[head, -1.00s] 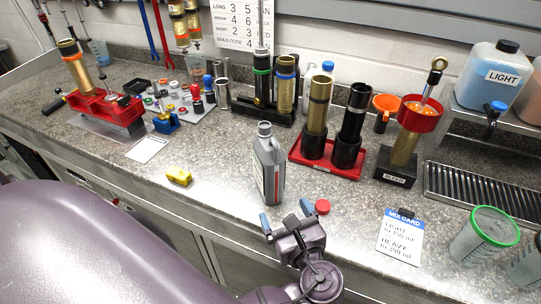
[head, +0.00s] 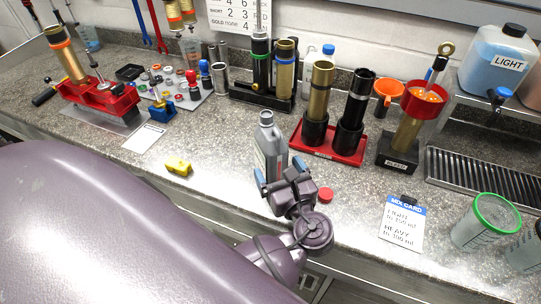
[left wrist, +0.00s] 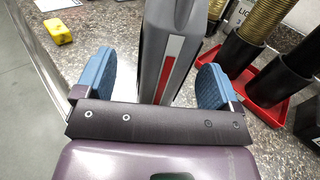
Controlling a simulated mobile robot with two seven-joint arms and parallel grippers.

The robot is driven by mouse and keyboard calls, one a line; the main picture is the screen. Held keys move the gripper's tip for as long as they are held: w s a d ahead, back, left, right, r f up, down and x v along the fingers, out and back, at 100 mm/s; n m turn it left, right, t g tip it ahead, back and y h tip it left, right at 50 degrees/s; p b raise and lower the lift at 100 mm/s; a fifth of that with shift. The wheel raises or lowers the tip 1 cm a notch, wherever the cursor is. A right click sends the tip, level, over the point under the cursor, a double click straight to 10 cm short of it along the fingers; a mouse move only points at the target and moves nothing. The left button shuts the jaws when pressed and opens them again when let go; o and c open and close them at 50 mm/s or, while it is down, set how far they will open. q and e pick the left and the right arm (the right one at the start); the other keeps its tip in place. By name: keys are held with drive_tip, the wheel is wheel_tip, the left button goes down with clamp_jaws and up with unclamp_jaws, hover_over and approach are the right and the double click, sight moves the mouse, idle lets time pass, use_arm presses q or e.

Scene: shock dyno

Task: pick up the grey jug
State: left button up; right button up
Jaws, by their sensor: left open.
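The grey jug (head: 270,147) stands upright on the speckled counter near its front edge. It has a grey cap and a pale label with a red stripe. My left gripper (head: 279,179) is open just in front of the jug and hides its lower part in the head view. In the left wrist view the jug (left wrist: 172,50) rises just beyond and between the blue fingertips (left wrist: 155,82), with a gap on both sides. I cannot tell whether its near side is inside the jaws. My right gripper is not in view.
A red cap (head: 326,194) lies right of my left gripper. A yellow block (head: 178,167) lies to the left on clear counter. Behind the jug stand a red tray (head: 345,158) with two cylinders and a black rack (head: 262,100). A mix card (head: 402,224) lies right.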

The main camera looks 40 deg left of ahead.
use_arm(q)
drive_tip(key=x, duration=0.3)
drive_tip(key=shift+w+a, duration=0.1)
drive_tip(key=shift+w, duration=0.35)
drive_tip(key=shift+w+a+p, duration=0.3)
drive_tip(key=shift+a, duration=0.25)
drive_tip(key=c, duration=1.5)
drive_tip(key=shift+r, duration=0.25)
